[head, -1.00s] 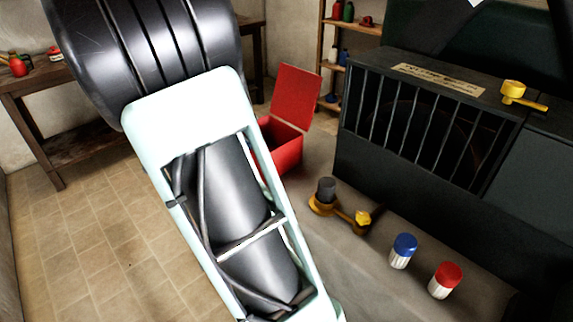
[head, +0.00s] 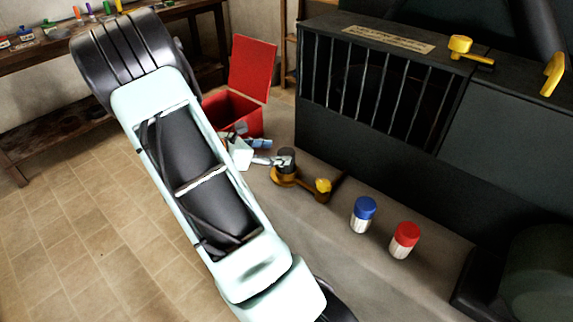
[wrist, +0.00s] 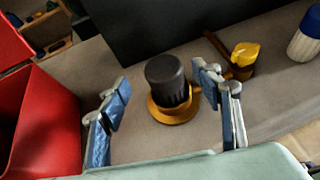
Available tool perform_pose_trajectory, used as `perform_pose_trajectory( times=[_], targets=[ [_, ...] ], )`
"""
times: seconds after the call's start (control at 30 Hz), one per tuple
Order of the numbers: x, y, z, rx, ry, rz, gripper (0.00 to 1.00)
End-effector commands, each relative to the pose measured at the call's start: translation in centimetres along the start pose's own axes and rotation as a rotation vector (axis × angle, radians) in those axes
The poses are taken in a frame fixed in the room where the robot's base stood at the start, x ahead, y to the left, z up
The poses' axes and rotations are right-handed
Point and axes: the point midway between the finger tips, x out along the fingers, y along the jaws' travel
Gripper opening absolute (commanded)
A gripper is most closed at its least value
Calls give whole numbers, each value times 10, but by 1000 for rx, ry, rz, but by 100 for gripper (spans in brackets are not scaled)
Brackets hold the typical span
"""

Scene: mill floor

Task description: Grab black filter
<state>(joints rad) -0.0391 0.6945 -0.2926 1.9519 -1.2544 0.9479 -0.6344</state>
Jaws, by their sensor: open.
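The black filter (head: 287,155) is a short dark cylinder standing upright in a round yellow holder (head: 284,178) on the grey ledge. It also shows in the wrist view (wrist: 166,80), near the middle. My gripper (wrist: 164,86) is open, with one blue-and-grey finger on each side of the filter in that view.
A red open box (head: 233,113) stands left of the filter, close to my gripper. A yellow knob (head: 323,186) is joined to the holder at right. Blue-capped (head: 363,215) and red-capped (head: 404,241) white cylinders stand farther right. A dark barred machine (head: 380,90) rises behind.

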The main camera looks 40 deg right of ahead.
Motion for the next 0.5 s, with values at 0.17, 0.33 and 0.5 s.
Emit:
perform_pose_trajectory(
  times=[0.17,0.33,0.5],
  targets=[
    [21,-4,0,3,-1,-4,59],
    [46,-4,0,2,0,-3,59],
    [50,-4,0,3,1,0,59]
  ],
)
